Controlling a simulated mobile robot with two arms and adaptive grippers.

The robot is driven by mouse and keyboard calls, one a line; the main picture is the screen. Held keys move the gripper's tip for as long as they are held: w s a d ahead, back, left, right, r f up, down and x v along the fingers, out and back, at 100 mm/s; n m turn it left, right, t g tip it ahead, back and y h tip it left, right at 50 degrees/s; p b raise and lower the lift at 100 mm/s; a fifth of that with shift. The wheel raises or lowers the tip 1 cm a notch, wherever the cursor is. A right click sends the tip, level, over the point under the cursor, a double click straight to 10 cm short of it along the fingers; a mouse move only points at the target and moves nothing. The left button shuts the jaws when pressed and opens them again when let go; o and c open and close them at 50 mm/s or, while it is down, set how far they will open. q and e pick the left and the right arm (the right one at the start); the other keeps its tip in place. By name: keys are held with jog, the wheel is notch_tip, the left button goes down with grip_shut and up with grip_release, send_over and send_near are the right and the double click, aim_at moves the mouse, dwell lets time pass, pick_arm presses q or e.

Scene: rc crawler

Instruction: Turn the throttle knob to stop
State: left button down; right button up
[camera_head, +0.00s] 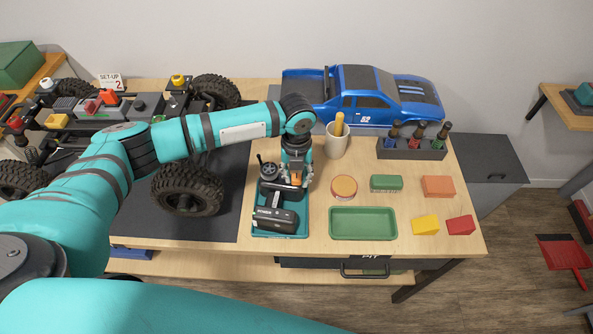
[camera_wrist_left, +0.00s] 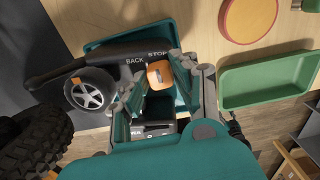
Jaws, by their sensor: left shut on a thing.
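The transmitter (camera_head: 276,217) is dark, with a wheel, and lies in a teal tray (camera_head: 259,233) on the table. In the left wrist view its black panel (camera_wrist_left: 99,62) carries the words BACK and STOP, and its spoked wheel (camera_wrist_left: 90,94) is at the left. The orange throttle knob (camera_wrist_left: 159,74) sits just below the word STOP. My left gripper (camera_head: 295,178) points down over the transmitter; in the left wrist view its fingers (camera_wrist_left: 158,82) are shut on the knob from either side. The fingers hide part of the knob, so I cannot read its pointer. My right gripper is not in view.
The crawler chassis (camera_head: 145,105) with big tyres stands at the left. A blue truck body (camera_head: 365,100) lies behind. Right of the tray are a cup (camera_head: 337,146), a round orange-topped tin (camera_head: 344,187), an empty green tray (camera_head: 362,224) and coloured blocks (camera_head: 425,224).

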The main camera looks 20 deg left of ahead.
aim_at(296, 177)
pick_arm(q)
jog(key=shift+m, duration=0.6)
jog(key=c, duration=1)
grip_release()
jog(key=shift+r, duration=0.1)
notch_tip(296, 177, up, 12)
jog(key=shift+s+f, duration=0.1)
jog(key=shift+f, duration=0.1)
